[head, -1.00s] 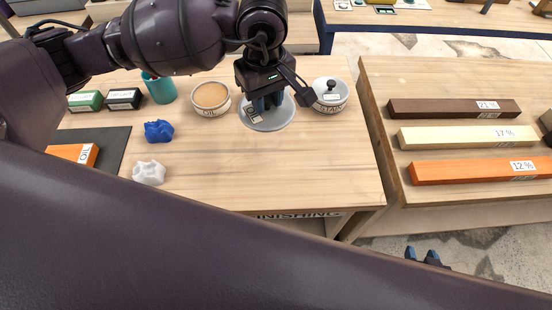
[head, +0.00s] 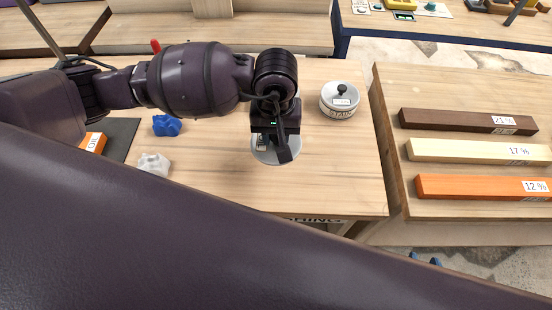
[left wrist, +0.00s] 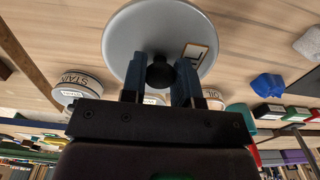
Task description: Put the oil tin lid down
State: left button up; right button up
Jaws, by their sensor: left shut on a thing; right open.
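The oil tin lid (head: 284,158) is a grey round disc with a small label and a black knob. In the left wrist view the lid (left wrist: 127,40) shows face on, and my left gripper (left wrist: 160,75) is shut on its knob. In the head view my left gripper (head: 274,140) is over the lid, above the front middle of the bench; I cannot tell whether the lid touches the wood. The oil tin (left wrist: 212,98) is mostly hidden behind the gripper in the left wrist view, and my arm covers it in the head view. My right gripper (head: 424,258) shows only its blue fingertips, empty.
A lidded stain tin (head: 340,108) stands to the right on the wooden bench (head: 330,180). A blue crumpled cloth (head: 166,125) and a white one (head: 154,164) lie left. The bench right of the lid is clear. Coloured bars lie on the neighbouring table (head: 390,190).

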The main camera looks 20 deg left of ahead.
pick_arm(q)
send_over(276, 168)
notch_tip(276, 168, down, 7)
jog(key=shift+f, duration=0.2)
notch_tip(276, 168, down, 3)
jog(key=shift+f, duration=0.2)
jog(key=shift+f+b, duration=0.15)
jog(key=shift+b, duration=0.2)
jog(key=o, duration=0.8)
jog(key=shift+o, duration=0.6)
pick_arm(e)
jog(key=shift+w+f, duration=0.25)
